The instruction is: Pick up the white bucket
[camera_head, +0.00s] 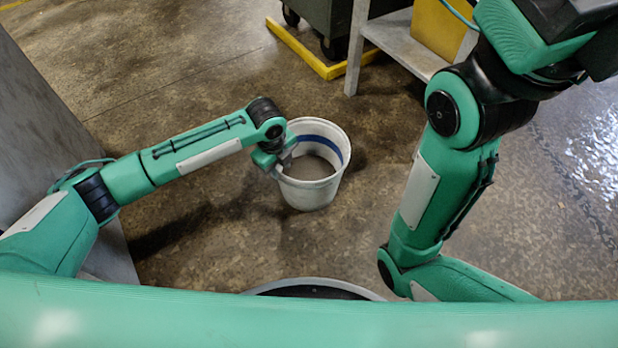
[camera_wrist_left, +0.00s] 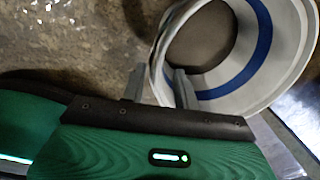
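The white bucket (camera_head: 311,192) stands upright on the floor near the middle of the head view, with a blue band inside its rim. It also shows at the upper right of the left wrist view (camera_wrist_left: 289,82). My left gripper (camera_head: 284,160) is at the left side of the bucket's rim. In the left wrist view its two fingers (camera_wrist_left: 160,88) are apart, one outside the wall and one over the inside, with the rim between them. The gap shows it open; whether a finger touches the wall is unclear. My right gripper is out of view.
A yellow floor frame (camera_head: 310,57) and a dark wheeled bin (camera_head: 330,15) are at the top. A grey metal stand (camera_head: 400,42) with a yellow box (camera_head: 438,30) is beside them. A grey panel (camera_head: 40,130) stands at left. Floor around the bucket is clear.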

